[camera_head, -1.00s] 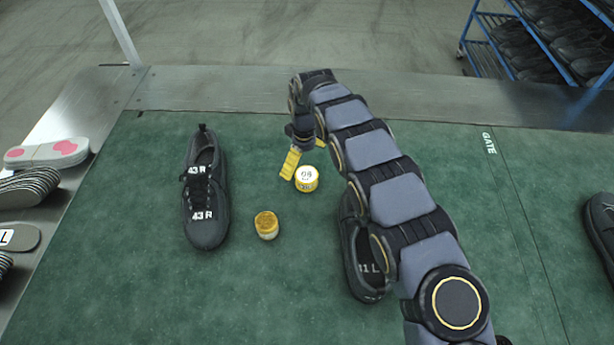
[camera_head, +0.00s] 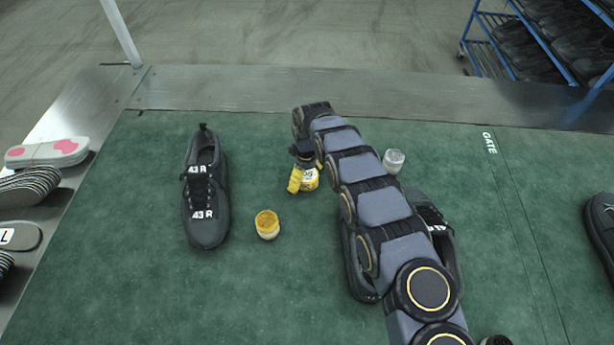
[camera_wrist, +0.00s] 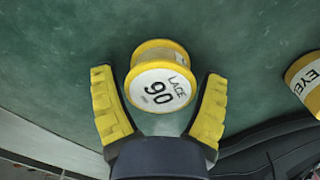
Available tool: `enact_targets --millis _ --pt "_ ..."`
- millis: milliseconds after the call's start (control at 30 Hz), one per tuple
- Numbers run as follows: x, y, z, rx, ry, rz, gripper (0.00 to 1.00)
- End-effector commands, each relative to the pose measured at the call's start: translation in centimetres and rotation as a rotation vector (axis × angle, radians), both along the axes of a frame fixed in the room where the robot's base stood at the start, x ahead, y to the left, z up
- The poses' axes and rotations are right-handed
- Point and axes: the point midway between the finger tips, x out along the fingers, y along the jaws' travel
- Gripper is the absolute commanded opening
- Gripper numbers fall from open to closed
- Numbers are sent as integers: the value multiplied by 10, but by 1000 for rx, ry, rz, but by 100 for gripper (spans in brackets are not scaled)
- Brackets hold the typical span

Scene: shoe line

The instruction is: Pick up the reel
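The reel (camera_head: 310,181) is yellow with a white label. It stands on the green mat and is partly hidden by my gripper in the head view. In the wrist view the reel (camera_wrist: 160,84) shows its white face reading "LACE 90". In the head view my gripper (camera_head: 304,176) is low beside the reel.
An open cup with orange contents (camera_head: 267,225) stands left of centre. A dark "43 R" shoe (camera_head: 206,190) lies left. A clear jar (camera_head: 394,160) and dark shoes (camera_head: 445,255) are by my arm. A yellow-white "EYE" container (camera_wrist: 306,82) is at the wrist view's right.

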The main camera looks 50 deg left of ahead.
Motion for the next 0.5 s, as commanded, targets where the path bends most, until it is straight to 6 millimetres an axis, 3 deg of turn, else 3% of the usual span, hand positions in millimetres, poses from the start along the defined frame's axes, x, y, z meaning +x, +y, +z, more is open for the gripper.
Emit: enact_targets --millis 33,67,100,500 --pt "0 0 0 0 0 0 46" --pt "0 0 0 0 0 0 33" --pt "0 0 0 0 1 -1 28" --pt "0 0 2 0 1 -1 28"
